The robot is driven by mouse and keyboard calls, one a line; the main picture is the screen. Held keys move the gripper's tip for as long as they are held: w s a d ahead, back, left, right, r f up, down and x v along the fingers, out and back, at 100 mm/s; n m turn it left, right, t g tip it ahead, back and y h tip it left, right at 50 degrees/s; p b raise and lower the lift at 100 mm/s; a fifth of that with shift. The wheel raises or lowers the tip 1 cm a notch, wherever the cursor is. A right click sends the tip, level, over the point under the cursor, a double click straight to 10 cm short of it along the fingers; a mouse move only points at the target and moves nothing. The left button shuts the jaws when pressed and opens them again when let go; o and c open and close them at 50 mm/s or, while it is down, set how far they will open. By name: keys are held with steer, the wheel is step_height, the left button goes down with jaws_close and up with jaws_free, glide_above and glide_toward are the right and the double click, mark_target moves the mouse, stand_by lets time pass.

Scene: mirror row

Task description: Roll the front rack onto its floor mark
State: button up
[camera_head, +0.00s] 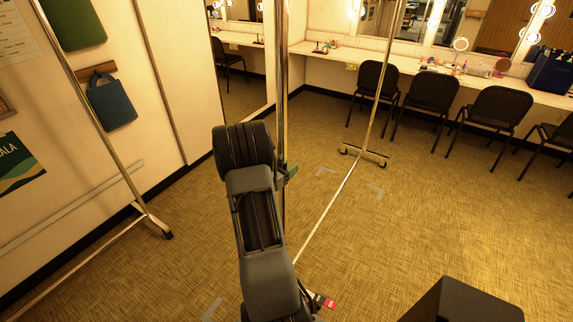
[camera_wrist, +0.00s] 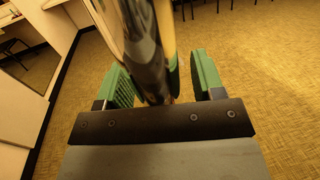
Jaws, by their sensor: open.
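The front rack is a chrome frame. Its near upright (camera_head: 282,90) rises beside my gripper, and its low rail runs back to a far upright (camera_head: 385,80) on a castered foot. In the wrist view the near upright (camera_wrist: 142,45) stands between my green fingers, with gaps at the sides. My gripper (camera_head: 289,172) is open around it; it also shows in the wrist view (camera_wrist: 162,68).
Another chrome rack (camera_head: 150,215) stands at the left wall. A row of black chairs (camera_head: 430,95) lines the mirror counter (camera_head: 460,80) at the back. A dark box-like shape (camera_head: 465,302) is at the lower right. Carpet to the right of the rack is clear.

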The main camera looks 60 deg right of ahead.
steer(key=shift+d, duration=0.2)
jaws_close()
steer(key=shift+s+a, duration=0.1)
stand_by(0.5)
